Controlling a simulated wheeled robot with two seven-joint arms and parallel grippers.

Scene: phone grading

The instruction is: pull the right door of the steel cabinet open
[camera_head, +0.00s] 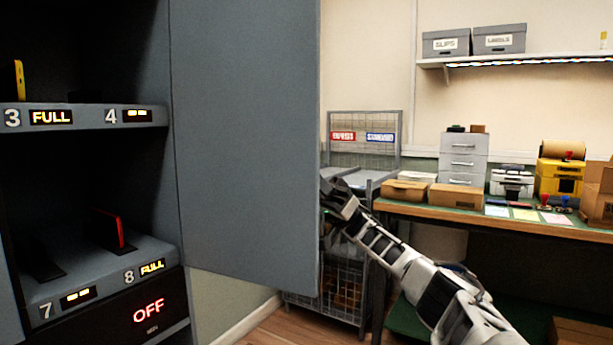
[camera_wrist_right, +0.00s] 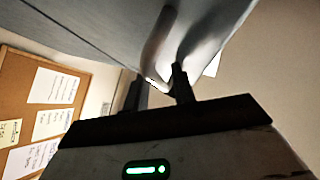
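The steel cabinet (camera_head: 85,118) stands at the left of the head view, its shelves exposed. Its right door (camera_head: 245,130) is swung well out, a grey-blue panel reaching the middle of the view. My right gripper (camera_head: 332,190) is at the door's free edge, its tips partly hidden by the panel. In the right wrist view the door's face (camera_wrist_right: 90,25) is overhead, and a curved handle (camera_wrist_right: 160,45) runs down between the two dark fingers (camera_wrist_right: 159,85). The fingers appear closed on it, though contact is dark. My left gripper is not in view.
Right of the door stand a wire cage trolley (camera_head: 365,150) and a workbench (camera_head: 480,212) with boxes, drawers and a printer. A strip of wooden floor (camera_head: 265,325) shows below the door. A cork board (camera_wrist_right: 35,85) shows in the wrist view.

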